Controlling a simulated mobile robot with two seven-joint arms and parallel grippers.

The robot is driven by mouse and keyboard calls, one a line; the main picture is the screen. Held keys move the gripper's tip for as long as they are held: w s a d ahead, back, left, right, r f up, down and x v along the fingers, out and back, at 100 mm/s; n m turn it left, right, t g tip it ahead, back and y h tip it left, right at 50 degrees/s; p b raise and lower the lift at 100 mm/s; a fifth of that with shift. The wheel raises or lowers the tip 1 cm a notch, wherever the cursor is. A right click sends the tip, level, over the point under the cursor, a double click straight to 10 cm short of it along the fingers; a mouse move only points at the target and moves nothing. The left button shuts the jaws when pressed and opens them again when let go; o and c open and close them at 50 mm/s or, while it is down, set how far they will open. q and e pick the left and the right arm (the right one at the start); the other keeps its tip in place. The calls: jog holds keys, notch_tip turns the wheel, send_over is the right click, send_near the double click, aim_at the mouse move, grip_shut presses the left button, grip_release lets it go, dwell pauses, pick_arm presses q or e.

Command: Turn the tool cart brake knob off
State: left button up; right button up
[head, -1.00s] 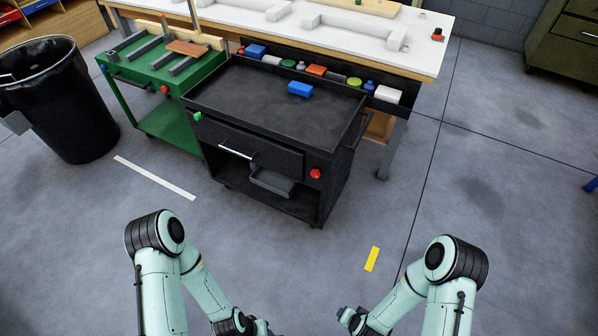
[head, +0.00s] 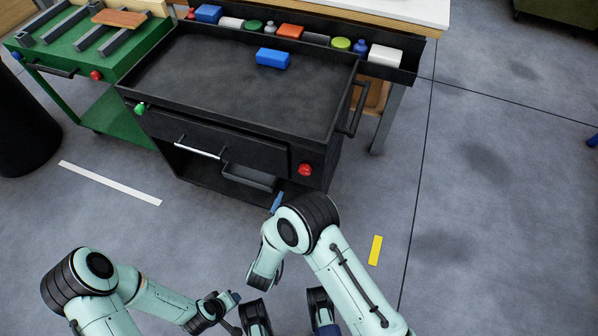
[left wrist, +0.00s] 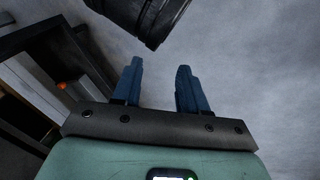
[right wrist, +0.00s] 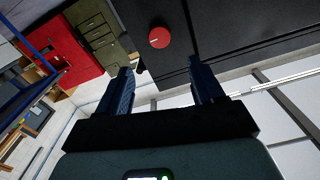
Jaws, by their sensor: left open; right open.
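The black tool cart (head: 235,90) stands ahead, and its round red knob (head: 305,169) is on the front face at the right, beside the drawer. A small green knob (head: 139,108) is at the front left corner. My right gripper (head: 277,203) is in front of the cart, below and left of the red knob, mostly hidden by my arm. In the right wrist view the open, empty fingers (right wrist: 163,78) point toward the red knob (right wrist: 159,37), which is beyond the tips and apart from them. My left gripper (left wrist: 160,88) is open and empty, low over the floor.
A blue box (head: 272,58) lies on the cart top. A handle (head: 355,108) sticks out at the cart's right side. A green cart (head: 110,110) stands at the left, with its own red knob (head: 96,75).

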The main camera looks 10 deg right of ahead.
aim_at(304, 172)
jog(key=b+x, duration=0.1)
jog(key=x, duration=0.8)
jog(key=shift+w+d+f+b, duration=0.1)
jog(key=shift+w+d+b, duration=0.2)
jog(key=shift+b, duration=0.05)
pick_arm(q)
jog(key=shift+w+a+f, duration=0.1)
jog(key=shift+a+f, duration=0.2)
jog(key=shift+f, duration=0.4)
jog(key=shift+w+a+f, duration=0.1)
jog(key=shift+a+f, duration=0.2)
jog(key=shift+f, duration=0.4)
pick_arm(e)
jog(key=shift+w+d, duration=0.3)
jog(key=shift+w, duration=0.2)
jog(key=c, duration=1.1)
